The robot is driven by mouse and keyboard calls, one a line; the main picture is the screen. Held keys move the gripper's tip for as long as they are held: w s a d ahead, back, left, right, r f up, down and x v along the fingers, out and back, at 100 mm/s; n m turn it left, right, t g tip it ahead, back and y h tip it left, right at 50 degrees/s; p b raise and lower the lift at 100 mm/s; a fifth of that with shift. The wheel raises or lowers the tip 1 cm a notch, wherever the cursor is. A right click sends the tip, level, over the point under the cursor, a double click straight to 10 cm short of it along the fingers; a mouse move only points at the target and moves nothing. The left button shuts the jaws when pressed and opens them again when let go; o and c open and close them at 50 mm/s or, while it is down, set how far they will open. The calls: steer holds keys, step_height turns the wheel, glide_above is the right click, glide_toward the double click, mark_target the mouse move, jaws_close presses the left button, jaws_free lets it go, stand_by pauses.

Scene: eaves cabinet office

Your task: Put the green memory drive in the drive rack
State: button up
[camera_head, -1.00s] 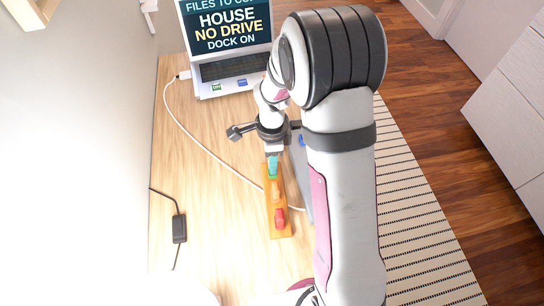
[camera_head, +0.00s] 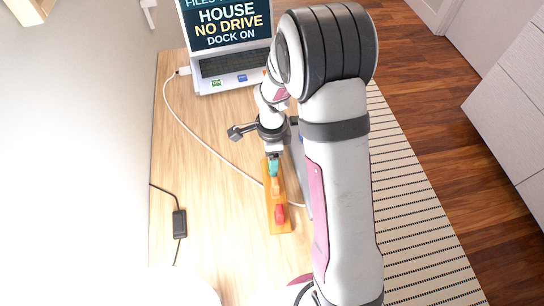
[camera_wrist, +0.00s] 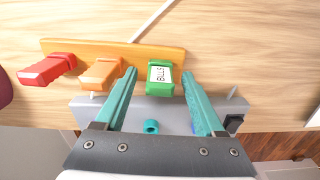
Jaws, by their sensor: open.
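The green memory drive (camera_wrist: 160,77), with a white label reading BILLS, stands at one end of an orange wooden drive rack (camera_wrist: 65,46) in the wrist view. It lines up with the other drives; I cannot tell how deeply it sits. My gripper (camera_wrist: 158,74) is open, with one teal finger on each side of the green drive and gaps beside it. In the head view my gripper (camera_head: 272,170) is low over the far end of the rack (camera_head: 284,228), and its fingers largely hide the green drive.
An orange drive (camera_wrist: 101,73) and a red drive (camera_wrist: 47,69) stand along the rack. A grey box (camera_wrist: 180,113) with a black switch lies close beside it. A laptop (camera_head: 228,60) stands at the back; a white cable crosses the table. The table's left side is mostly clear.

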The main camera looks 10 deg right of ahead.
step_height(320, 180, up, 16)
stand_by(0.4)
steer(key=shift+f, duration=0.1)
steer(key=s+a+r+n+y, duration=0.1)
steer(key=s+r+n, duration=0.1)
steer(key=s+n, duration=1.1)
steer(key=s, duration=1)
steer(key=shift+s+a+y, duration=0.3)
steer(key=shift+s+y, duration=0.1)
steer(key=shift+r, duration=0.1)
